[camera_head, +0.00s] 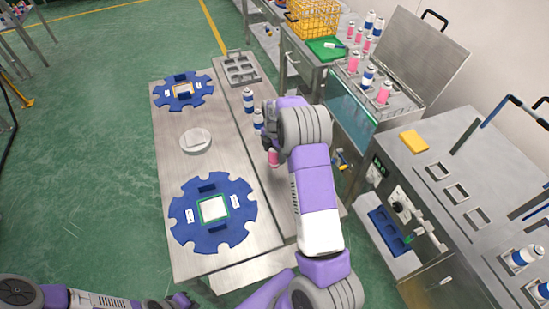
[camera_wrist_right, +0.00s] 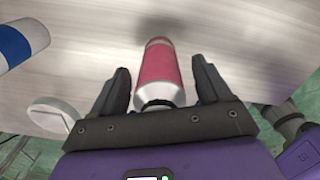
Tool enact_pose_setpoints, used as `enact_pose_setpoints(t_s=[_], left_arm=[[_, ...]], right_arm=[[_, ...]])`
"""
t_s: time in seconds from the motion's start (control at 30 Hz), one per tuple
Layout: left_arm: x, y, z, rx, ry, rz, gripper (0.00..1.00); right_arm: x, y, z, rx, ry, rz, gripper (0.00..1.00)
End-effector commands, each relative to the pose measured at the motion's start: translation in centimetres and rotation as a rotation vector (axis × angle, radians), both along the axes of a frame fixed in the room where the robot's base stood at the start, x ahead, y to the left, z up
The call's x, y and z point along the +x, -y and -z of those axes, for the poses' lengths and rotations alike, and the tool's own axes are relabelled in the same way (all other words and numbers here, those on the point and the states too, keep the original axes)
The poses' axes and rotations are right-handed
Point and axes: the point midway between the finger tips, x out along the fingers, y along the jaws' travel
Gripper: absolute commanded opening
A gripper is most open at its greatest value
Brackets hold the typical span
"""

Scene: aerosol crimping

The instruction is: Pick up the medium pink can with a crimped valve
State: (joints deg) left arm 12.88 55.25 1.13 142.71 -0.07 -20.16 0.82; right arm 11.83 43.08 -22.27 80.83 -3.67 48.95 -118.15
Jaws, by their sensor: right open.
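A pink can (camera_head: 273,158) stands on the steel table, partly hidden by my right arm. In the right wrist view, the pink can (camera_wrist_right: 158,68) has a silver shoulder towards the gripper. My right gripper (camera_wrist_right: 160,80) is open, with one dark finger on each side of the can and visible gaps between. Whether the valve is crimped is too small to tell. My left gripper (camera_head: 180,300) is low at the bottom edge of the head view, away from the cans; its fingers are unclear.
Blue-and-white cans (camera_head: 248,97) stand close to the pink can; one (camera_wrist_right: 18,42) shows at the wrist view's left. Two blue notched discs (camera_head: 232,237) and a round pale piece (camera_head: 196,141) lie on the table. More cans stand on the right-hand benches.

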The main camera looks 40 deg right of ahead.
Motion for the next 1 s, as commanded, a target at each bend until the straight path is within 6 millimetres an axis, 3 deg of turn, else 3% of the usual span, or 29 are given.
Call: enact_pose_setpoints(t_s=[0.1,0.47,0.77,1.0], left_arm=[[0.0,0.0,0.0,0.000,0.000,0.000,0.00],[0.0,0.0,0.0,0.000,0.000,0.000,0.00],[0.0,0.0,0.0,0.000,0.000,0.000,0.00],[0.0,0.0,-0.4,0.000,0.000,0.000,0.00]], right_arm=[[0.0,0.0,0.0,0.000,0.000,0.000,0.74],[0.0,0.0,-0.1,0.000,0.000,0.000,0.19],[0.1,0.0,-0.6,0.000,0.002,0.000,0.17],[0.1,0.1,-4.8,-0.001,0.007,0.001,0.17]])
